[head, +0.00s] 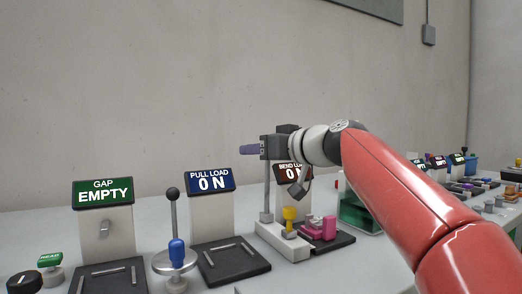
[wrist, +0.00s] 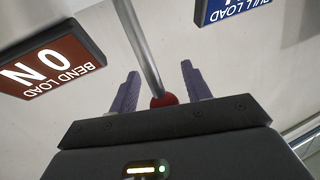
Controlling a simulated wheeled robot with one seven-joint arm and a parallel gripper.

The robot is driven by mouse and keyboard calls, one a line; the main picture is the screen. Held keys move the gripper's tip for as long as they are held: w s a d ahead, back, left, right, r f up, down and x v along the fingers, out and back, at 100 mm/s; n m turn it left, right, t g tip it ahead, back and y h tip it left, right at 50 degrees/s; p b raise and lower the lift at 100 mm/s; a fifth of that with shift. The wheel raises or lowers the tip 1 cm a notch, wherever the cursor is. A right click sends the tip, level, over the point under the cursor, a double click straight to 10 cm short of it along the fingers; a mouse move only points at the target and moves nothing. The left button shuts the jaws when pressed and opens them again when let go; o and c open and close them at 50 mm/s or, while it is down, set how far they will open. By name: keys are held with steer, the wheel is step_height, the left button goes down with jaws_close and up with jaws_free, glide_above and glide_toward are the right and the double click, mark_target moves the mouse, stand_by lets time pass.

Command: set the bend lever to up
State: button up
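The bend lever shows in the head view as a grey rod (head: 267,192), standing roughly upright in front of the BEND LOAD display (head: 293,174). Its top is hidden behind my gripper (head: 249,149). In the wrist view the metal rod (wrist: 141,45) ends in a red knob (wrist: 163,100) close to the palm. The purple fingers of my gripper (wrist: 156,88) are open, one on each side of the rod and knob, with visible gaps. The BEND LOAD display also shows in the wrist view (wrist: 50,65), upside down, reading 0 N.
The PULL LOAD display (head: 210,181) reads 0 N. A black-knobbed lever (head: 173,205) with a blue part stands left. The GAP display (head: 103,193) reads EMPTY. Pink (head: 320,228) and yellow (head: 290,215) parts sit beside the bend lever's base. More devices stand far right.

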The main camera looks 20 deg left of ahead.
steer(key=b+v, duration=0.2)
steer(key=v, duration=0.5)
steer(key=shift+d, duration=0.35)
steer(key=shift+s, duration=0.1)
